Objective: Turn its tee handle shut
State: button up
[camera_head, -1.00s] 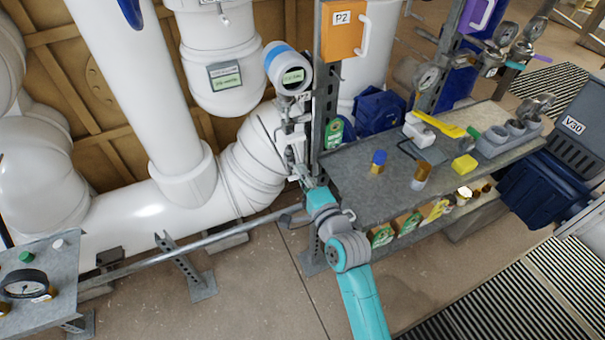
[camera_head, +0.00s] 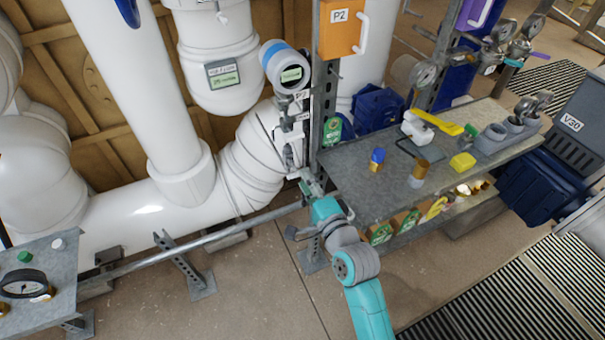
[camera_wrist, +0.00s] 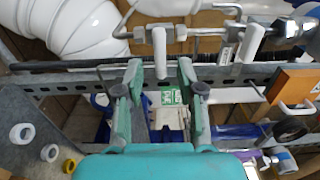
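In the wrist view, a pale grey upright bar (camera_wrist: 160,52), which looks like a tee handle, hangs from the thin tubing of a small manifold. A second, tilted bar with a label (camera_wrist: 250,43) is to its right. My gripper (camera_wrist: 160,80) is open, with one finger on each side of the first bar's lower end. Gaps show between the bar and both fingers. In the head view, my gripper (camera_head: 307,186) is just below the manifold (camera_head: 289,138), under the blue-capped transmitter (camera_head: 287,68). The handle is too small to make out there.
A perforated upright post (camera_head: 327,100) carries the orange P2 box (camera_head: 341,30) close by. A metal bench (camera_head: 350,180) with caps and tools stands to the right. A large white pipe (camera_head: 240,170) runs behind. A low rail (camera_head: 200,245) crosses left of my arm.

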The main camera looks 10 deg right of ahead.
jog(key=v, duration=0.8)
jog(key=shift+s, duration=0.25)
jog(key=shift+d, duration=0.1)
jog(key=s+d+f+n+g+h, duration=0.1)
jog(key=s+d+f+n+h, duration=0.2)
jog(key=s, duration=0.6)
jog(key=s+d+f+n, duration=0.25)
jog(key=s+f, duration=0.25)
jog(key=s, duration=0.3)
jog(key=s+r+n, duration=0.1)
jog(key=s+n, duration=0.4)
jog(key=s, duration=0.4)
jog(key=s+d+r+n+g+h, duration=0.1)
jog(key=s+n, duration=0.3)
jog(key=s, duration=0.6)
jog(key=shift+s+d+r+n+g+h, duration=0.2)
jog(key=shift+r+n+g+h, duration=0.15)
jog(key=shift+r, duration=0.5)
